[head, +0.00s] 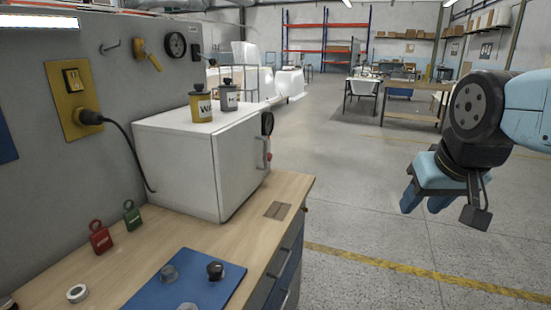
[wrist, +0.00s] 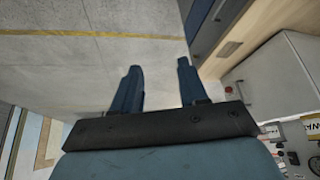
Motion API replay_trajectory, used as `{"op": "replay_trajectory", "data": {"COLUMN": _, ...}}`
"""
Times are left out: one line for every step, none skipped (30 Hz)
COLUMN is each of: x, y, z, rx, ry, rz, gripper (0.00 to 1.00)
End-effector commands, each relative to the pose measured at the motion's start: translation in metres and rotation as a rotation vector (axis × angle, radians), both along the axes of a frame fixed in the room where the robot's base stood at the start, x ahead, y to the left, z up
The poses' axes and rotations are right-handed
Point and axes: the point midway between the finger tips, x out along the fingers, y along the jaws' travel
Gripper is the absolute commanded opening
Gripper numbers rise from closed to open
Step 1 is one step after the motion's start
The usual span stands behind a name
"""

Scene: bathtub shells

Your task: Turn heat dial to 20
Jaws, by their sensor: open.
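A white box-shaped oven (head: 190,165) stands on the wooden bench at left in the head view. A black dial (head: 267,123) with a hint of red shows edge-on at the top of its right-hand side, above a handle (head: 266,155). The dial's numbers and setting cannot be read. My gripper (head: 425,204) hangs over the floor at right, well apart from the oven, open and empty. In the wrist view, my gripper (wrist: 159,66) has its two blue fingers apart, with the white oven (wrist: 275,82) at right.
Yellow and grey tins (head: 200,103) stand on the oven. The wooden bench (head: 215,243) carries red and green padlocks, a tape roll and a blue mat (head: 190,280) with knobs. A black cable runs from a yellow wall socket. The floor (head: 350,200) between oven and gripper is clear.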

Motion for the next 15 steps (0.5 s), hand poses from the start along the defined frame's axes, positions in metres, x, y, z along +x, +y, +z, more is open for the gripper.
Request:
{"op": "replay_trajectory", "data": {"x": 0.0, "y": 0.0, "z": 0.0, "rx": 0.0, "ry": 0.0, "rz": 0.0, "gripper": 0.47}}
{"op": "replay_trajectory", "data": {"x": 0.001, "y": 0.0, "z": 0.0, "rx": 0.002, "ry": 0.002, "rz": -0.001, "gripper": 0.5}}
{"op": "replay_trajectory", "data": {"x": 0.002, "y": 0.001, "z": 0.001, "rx": 0.006, "ry": 0.005, "rz": -0.003, "gripper": 0.54}}
{"op": "replay_trajectory", "data": {"x": 0.004, "y": 0.002, "z": 0.001, "rx": 0.012, "ry": 0.008, "rz": -0.006, "gripper": 0.57}}
{"op": "replay_trajectory", "data": {"x": 0.006, "y": 0.004, "z": 0.001, "rx": 0.021, "ry": 0.013, "rz": -0.01, "gripper": 0.6}}
{"op": "replay_trajectory", "data": {"x": 0.01, "y": 0.006, "z": 0.002, "rx": 0.034, "ry": 0.024, "rz": -0.017, "gripper": 0.63}}
{"op": "replay_trajectory", "data": {"x": 0.014, "y": 0.009, "z": 0.002, "rx": 0.048, "ry": 0.034, "rz": -0.023, "gripper": 0.63}}
{"op": "replay_trajectory", "data": {"x": 0.018, "y": 0.008, "z": 0.002, "rx": 0.065, "ry": 0.046, "rz": -0.029, "gripper": 0.63}}
{"op": "replay_trajectory", "data": {"x": 0.025, "y": 0.01, "z": 0.003, "rx": 0.091, "ry": 0.062, "rz": -0.04, "gripper": 0.63}}
{"op": "replay_trajectory", "data": {"x": 0.031, "y": 0.014, "z": 0.003, "rx": 0.111, "ry": 0.078, "rz": -0.051, "gripper": 0.63}}
{"op": "replay_trajectory", "data": {"x": 0.037, "y": 0.018, "z": 0.003, "rx": 0.135, "ry": 0.093, "rz": -0.062, "gripper": 0.63}}
{"op": "replay_trajectory", "data": {"x": 0.047, "y": 0.023, "z": 0.004, "rx": 0.168, "ry": 0.114, "rz": -0.079, "gripper": 0.63}}
{"op": "replay_trajectory", "data": {"x": 0.054, "y": 0.028, "z": 0.004, "rx": 0.194, "ry": 0.131, "rz": -0.093, "gripper": 0.63}}
{"op": "replay_trajectory", "data": {"x": 0.061, "y": 0.032, "z": 0.004, "rx": 0.219, "ry": 0.147, "rz": -0.105, "gripper": 0.63}}
{"op": "replay_trajectory", "data": {"x": 0.071, "y": 0.039, "z": 0.003, "rx": 0.253, "ry": 0.171, "rz": -0.122, "gripper": 0.63}}
